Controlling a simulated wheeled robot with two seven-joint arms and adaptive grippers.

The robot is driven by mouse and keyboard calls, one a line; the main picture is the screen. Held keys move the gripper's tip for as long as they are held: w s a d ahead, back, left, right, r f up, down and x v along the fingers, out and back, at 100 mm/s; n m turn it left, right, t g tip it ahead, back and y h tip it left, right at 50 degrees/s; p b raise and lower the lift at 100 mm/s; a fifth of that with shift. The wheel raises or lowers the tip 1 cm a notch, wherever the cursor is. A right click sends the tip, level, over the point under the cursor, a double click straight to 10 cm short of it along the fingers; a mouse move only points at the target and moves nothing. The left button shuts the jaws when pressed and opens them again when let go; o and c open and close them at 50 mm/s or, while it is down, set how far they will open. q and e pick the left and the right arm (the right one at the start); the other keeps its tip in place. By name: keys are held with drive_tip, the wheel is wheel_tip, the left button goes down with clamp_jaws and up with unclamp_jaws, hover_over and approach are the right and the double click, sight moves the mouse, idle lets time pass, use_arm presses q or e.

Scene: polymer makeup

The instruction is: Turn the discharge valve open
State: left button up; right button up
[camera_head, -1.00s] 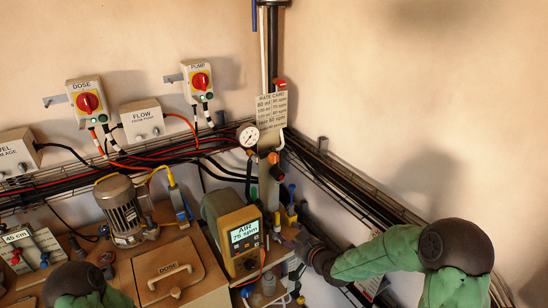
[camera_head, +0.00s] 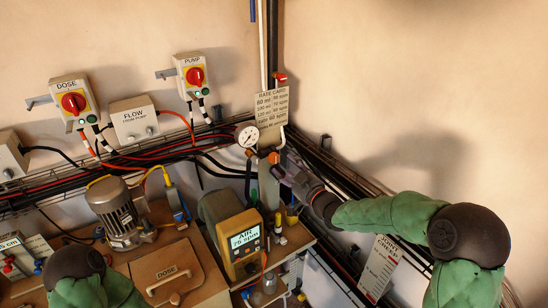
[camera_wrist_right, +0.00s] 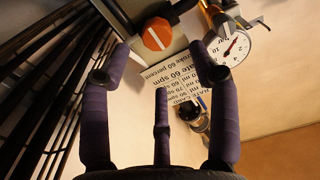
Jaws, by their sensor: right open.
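A round orange-red knob with a white bar across it shows in the right wrist view (camera_wrist_right: 157,34), just beyond my fingertips; I see no label naming it as the discharge valve. My right gripper (camera_head: 287,168) is in front of the pipe column, just below the rate card. In the right wrist view its fingers (camera_wrist_right: 161,76) are spread and empty, apart from the knob. In the head view, the gripper covers much of the fittings there. A pressure gauge (camera_head: 247,136) is left of the column and also shows in the right wrist view (camera_wrist_right: 230,48). My left gripper is out of view.
The rate card (camera_head: 271,107) hangs on the column, with a red handle (camera_head: 280,78) above it. A yellow pump with a display (camera_head: 240,243) stands below left. Cable trays run along both walls. A white card (camera_head: 381,266) hangs below my right forearm.

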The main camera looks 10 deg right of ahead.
sight(276, 159)
drive_tip(key=x, duration=0.8)
drive_tip(key=shift+f, duration=0.1)
drive_tip(key=c, duration=1.2)
